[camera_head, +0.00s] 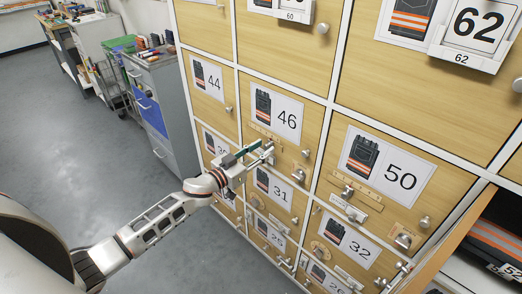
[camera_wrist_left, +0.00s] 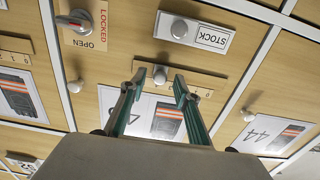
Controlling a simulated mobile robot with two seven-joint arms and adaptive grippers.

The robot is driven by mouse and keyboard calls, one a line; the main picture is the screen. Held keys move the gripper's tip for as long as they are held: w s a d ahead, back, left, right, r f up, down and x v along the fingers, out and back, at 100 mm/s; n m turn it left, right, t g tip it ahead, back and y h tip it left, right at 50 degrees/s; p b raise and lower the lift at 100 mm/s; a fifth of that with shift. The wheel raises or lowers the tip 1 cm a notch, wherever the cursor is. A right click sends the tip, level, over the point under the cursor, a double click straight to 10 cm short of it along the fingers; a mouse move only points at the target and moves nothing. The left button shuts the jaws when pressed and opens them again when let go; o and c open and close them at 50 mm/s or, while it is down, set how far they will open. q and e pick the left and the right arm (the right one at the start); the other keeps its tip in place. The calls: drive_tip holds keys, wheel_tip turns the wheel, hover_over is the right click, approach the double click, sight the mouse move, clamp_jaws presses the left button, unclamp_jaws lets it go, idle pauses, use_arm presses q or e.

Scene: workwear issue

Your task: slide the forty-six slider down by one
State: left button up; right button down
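Locker door forty-six shows in the head view with its card (camera_head: 278,114), a vest picture beside the number. Its slider knob (camera_wrist_left: 160,75) sits on a pale numbered strip (camera_wrist_left: 195,88) in the wrist view, where the door appears upside down. My left gripper (camera_head: 268,150) is in front of the lower part of this door. In the wrist view its two green-edged fingers (camera_wrist_left: 154,84) are apart, with the knob between their tips in the picture. I cannot tell whether they touch it. The fingers hide part of the card. My right gripper is not in view.
A STOCK plate with a knob (camera_wrist_left: 180,29) and a LOCKED/OPEN lever (camera_wrist_left: 72,22) are close by on the door. Neighbouring doors carry cards 44 (camera_head: 208,79), 50 (camera_head: 389,168) and 31 (camera_head: 273,188). A grey cabinet (camera_head: 163,104) stands left; the floor (camera_head: 70,150) there is clear.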

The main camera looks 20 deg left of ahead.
use_arm(q)
clamp_jaws()
drive_tip(key=shift+w+a, duration=0.25)
drive_tip(key=shift+a, duration=0.4)
drive_tip(key=shift+w+a, duration=0.25)
drive_tip(key=shift+a, duration=0.35)
unclamp_jaws()
drive_tip(key=shift+s, duration=0.15)
drive_tip(key=v, duration=1.1)
drive_tip(key=shift+s+a, duration=0.15)
drive_tip(key=shift+s, duration=0.2)
